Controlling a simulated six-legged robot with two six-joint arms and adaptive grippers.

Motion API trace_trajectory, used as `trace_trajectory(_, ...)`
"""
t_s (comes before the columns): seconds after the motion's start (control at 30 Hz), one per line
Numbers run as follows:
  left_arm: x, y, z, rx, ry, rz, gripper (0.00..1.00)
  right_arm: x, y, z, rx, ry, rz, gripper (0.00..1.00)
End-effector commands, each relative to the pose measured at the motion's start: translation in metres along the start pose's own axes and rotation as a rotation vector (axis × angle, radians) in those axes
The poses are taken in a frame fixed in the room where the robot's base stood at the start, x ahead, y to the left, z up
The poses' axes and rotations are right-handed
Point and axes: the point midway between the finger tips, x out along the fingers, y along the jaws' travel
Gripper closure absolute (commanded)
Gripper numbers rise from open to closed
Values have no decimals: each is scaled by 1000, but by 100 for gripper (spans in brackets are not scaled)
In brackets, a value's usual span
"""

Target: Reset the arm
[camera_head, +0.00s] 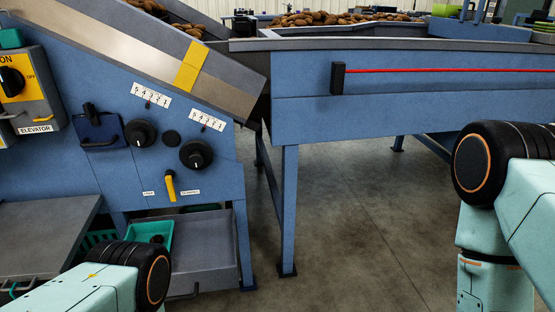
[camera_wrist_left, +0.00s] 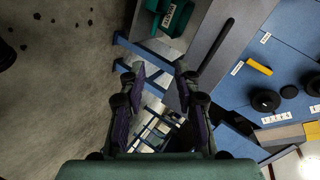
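My left arm (camera_head: 105,285) comes in at the lower left of the head view, in front of the grader's drawer. Its gripper is outside that view. In the left wrist view my left gripper (camera_wrist_left: 155,78) has its two fingers spread apart with nothing between them. Blue frame legs and the floor show beyond the fingers. My right arm (camera_head: 495,225) is bent at the right edge of the head view. My right gripper is not in either view.
The blue grader panel (camera_head: 215,160) carries black knobs (camera_head: 196,154), a yellow lever (camera_head: 170,185) and an elevator switch (camera_head: 14,82). An open grey drawer (camera_head: 205,255) holds a green bin (camera_head: 150,232). A blue conveyor frame (camera_head: 430,115) stands behind. The floor (camera_head: 370,230) between is clear.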

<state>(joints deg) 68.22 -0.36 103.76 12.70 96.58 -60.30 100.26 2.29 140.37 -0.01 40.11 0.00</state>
Motion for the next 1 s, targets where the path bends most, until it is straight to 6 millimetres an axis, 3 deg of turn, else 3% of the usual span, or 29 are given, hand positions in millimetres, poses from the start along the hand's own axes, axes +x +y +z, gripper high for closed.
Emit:
trace_trajectory(0.1, -30, 41, 23, -222, -129, 230, 68, -2, 0, 0, 0, 0, 0, 60)
trace_trajectory(0.17, -49, 54, 31, -336, -214, 333, 68, -5, 0, 0, 0, 0, 0, 60)
trace_trajectory(0.3, -106, 69, 41, -584, -461, 538, 68, -13, 0, 0, 0, 0, 0, 60)
trace_trajectory(0.43, -172, 60, 40, -767, -730, 676, 68, -24, 0, 0, 0, 0, 0, 60)
trace_trajectory(0.5, -208, 43, 32, -836, -864, 726, 68, -31, 0, 0, 0, 0, 0, 60)
trace_trajectory(0.57, -230, 26, 25, -863, -933, 753, 68, -37, 0, 0, 0, 0, 0, 60)
trace_trajectory(0.67, -238, 2, 10, -867, -929, 767, 68, -43, 0, 0, 0, 0, 0, 60)
trace_trajectory(0.8, -221, -19, -5, -889, -874, 738, 68, -47, 0, 0, 0, 0, 0, 60)
trace_trajectory(1.0, -215, -24, -8, -894, -857, 730, 68, -47, 0, 0, 0, 0, 0, 60)
